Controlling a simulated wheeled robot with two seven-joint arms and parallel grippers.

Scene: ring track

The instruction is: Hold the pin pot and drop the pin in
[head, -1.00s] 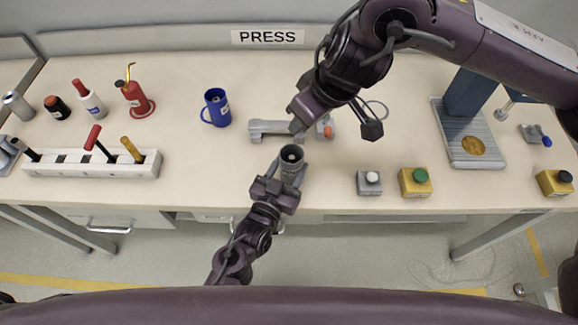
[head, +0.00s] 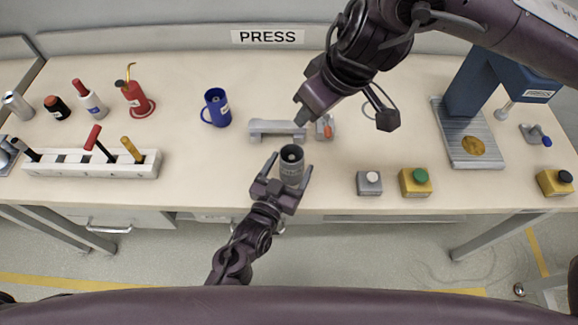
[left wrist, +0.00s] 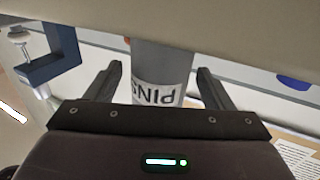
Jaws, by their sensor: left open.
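The pin pot (head: 291,169) is a grey cylinder standing upright on the table near its front edge. A small pale spot shows inside its dark mouth; I cannot tell what it is. Its "PINS" label shows upside down in the left wrist view (left wrist: 160,72). My left gripper (head: 288,166) is open, with one finger on each side of the pot; the left wrist view shows gaps beside it. My right gripper (head: 303,113) is behind the pot, above the grey bracket (head: 277,126). Its fingers are too hidden to judge. No separate pin can be made out.
An orange-topped grey piece (head: 326,128) is by the bracket. A blue mug (head: 216,108) stands left. A grey button box (head: 369,182), a yellow button box (head: 415,182) and a blue press (head: 470,95) are right. A tool rack (head: 75,168) is far left.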

